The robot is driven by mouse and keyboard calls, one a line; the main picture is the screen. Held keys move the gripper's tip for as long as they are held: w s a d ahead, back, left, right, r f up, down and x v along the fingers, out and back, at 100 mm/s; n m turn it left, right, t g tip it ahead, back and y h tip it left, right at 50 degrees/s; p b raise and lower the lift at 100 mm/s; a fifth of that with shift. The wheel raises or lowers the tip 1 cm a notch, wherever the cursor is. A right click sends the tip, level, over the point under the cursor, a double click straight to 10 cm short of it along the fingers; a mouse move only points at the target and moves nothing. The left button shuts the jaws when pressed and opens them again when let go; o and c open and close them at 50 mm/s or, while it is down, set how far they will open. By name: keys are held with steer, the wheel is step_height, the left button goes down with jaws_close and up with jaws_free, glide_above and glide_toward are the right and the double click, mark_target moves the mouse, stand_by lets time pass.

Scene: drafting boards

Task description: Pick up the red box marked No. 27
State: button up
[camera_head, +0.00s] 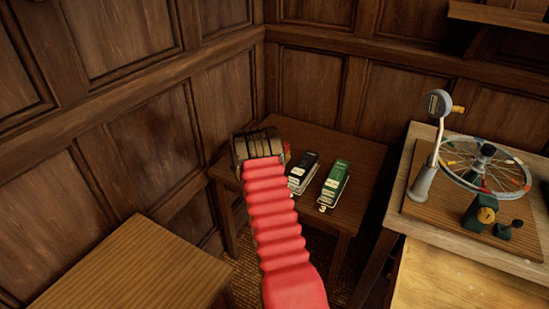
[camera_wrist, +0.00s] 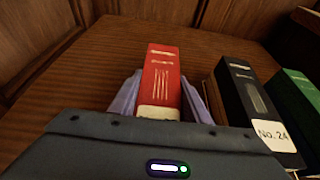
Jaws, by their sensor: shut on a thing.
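A red box (camera_wrist: 163,72) with pale lettering stands between the two grey-violet fingers of my gripper (camera_wrist: 160,88) in the wrist view. The fingers press on both its sides, so my gripper is shut on it. The lower part of its front, with a cream label edge, is mostly hidden behind my gripper body, and I cannot read its number. In the head view my gripper (camera_head: 258,146) is over the left part of the small dark table (camera_head: 338,220) in the corner. The box is almost fully hidden there. I cannot tell whether it touches the table.
A black box (camera_wrist: 238,88) marked No. 24 stands close on the right, with a green box (camera_wrist: 297,98) beyond it. A wooden bench (camera_head: 125,270) is at front left. A worktable at right bears a spoked wheel device (camera_head: 487,168). Panelled walls close the corner.

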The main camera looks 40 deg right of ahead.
steer(key=c, duration=0.5)
steer(key=shift+c, duration=0.2)
steer(key=shift+r, duration=0.1)
step_height(320, 180, up, 10)
steer(key=shift+f, duration=0.1)
stand_by(0.6)
